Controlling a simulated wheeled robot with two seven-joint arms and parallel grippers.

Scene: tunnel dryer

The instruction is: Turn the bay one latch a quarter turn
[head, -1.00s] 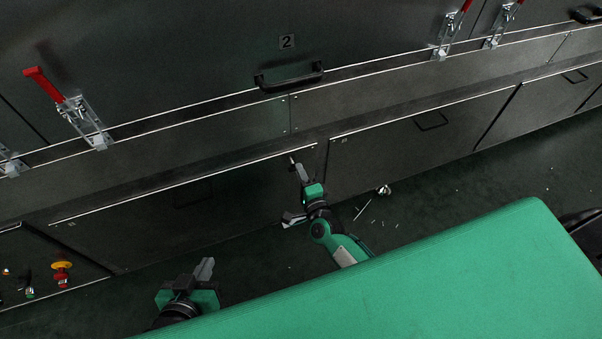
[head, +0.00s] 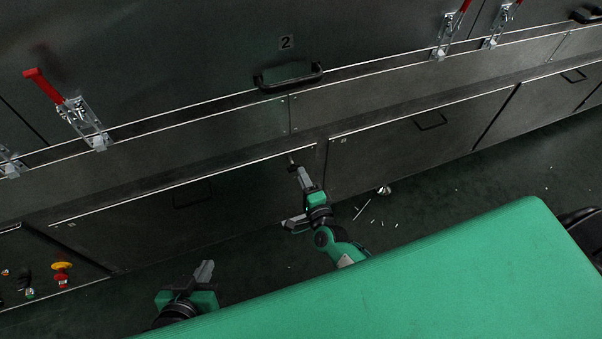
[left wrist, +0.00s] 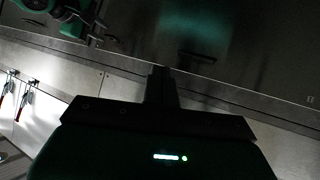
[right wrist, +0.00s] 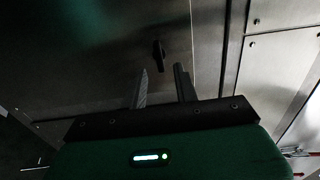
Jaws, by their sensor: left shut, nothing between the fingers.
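A small dark latch (right wrist: 158,55) sits on a dark lower panel in the right wrist view, its bar roughly upright in that picture. In the head view the latch (head: 291,160) is tiny, near the upper right corner of the left lower panel (head: 130,225). My right gripper (right wrist: 163,80) is open, its two fingers apart, with the latch beyond the tips and not gripped. In the head view my right gripper (head: 294,198) is just below the latch. My left gripper (head: 206,266) is shut and empty, low and left of it; its closed fingers show in the left wrist view (left wrist: 161,80).
Red-handled clamps (head: 80,120) and a black handle (head: 288,76) line the upper doors. A red and yellow knob (head: 62,274) is at lower left. Small litter (head: 363,209) lies on the floor. My green body covers the lower right.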

